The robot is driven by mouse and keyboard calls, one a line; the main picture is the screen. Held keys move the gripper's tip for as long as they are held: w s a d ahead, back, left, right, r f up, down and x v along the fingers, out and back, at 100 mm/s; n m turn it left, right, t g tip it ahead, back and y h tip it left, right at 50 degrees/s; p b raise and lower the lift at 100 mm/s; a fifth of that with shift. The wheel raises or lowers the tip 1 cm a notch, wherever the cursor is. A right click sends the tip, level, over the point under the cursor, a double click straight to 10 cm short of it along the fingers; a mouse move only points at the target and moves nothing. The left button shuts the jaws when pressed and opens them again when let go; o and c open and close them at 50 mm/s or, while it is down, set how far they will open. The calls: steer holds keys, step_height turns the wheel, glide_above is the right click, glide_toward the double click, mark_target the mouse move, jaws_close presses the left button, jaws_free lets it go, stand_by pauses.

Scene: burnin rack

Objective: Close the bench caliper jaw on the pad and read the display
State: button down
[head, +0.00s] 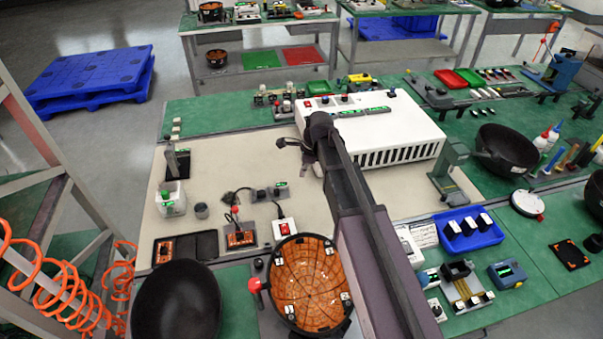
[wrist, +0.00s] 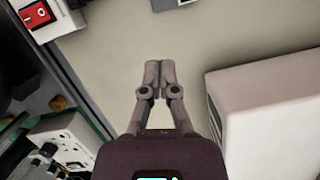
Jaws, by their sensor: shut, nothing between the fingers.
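My gripper (head: 282,143) hangs over the beige mat beside the large white vented box, with nothing held. In the wrist view its fingers (wrist: 160,68) are together and empty above bare mat. I cannot pick out the bench caliper, its jaw or its pad for certain. A small blue device with a dark display (head: 508,273) sits on the green bench at lower right, far from my gripper. Its reading is too small to make out. A grey stand (head: 450,172) is right of the white box. The wrist view shows no caliper that I can identify.
The white vented box (head: 385,130) stands close to my gripper. A red-switch box (head: 284,229), a round orange-lined fixture (head: 307,280) and a black bowl (head: 177,302) are nearer the front. A blue tray (head: 470,236) is at right. The mat's middle left (head: 235,165) is clear.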

mark_target(278, 191)
steer(key=shift+b+x, duration=4.2)
steer(key=shift+x, duration=0.3)
steer(key=shift+s+a, duration=0.1)
steer(key=shift+a, duration=1.85)
steer(key=shift+a, duration=0.1)
steer(key=shift+s+a, duration=0.15)
steer(key=shift+a, duration=0.35)
steer(key=shift+s+a, duration=0.15)
steer(key=shift+a, duration=0.35)
steer(key=shift+d, duration=0.2)
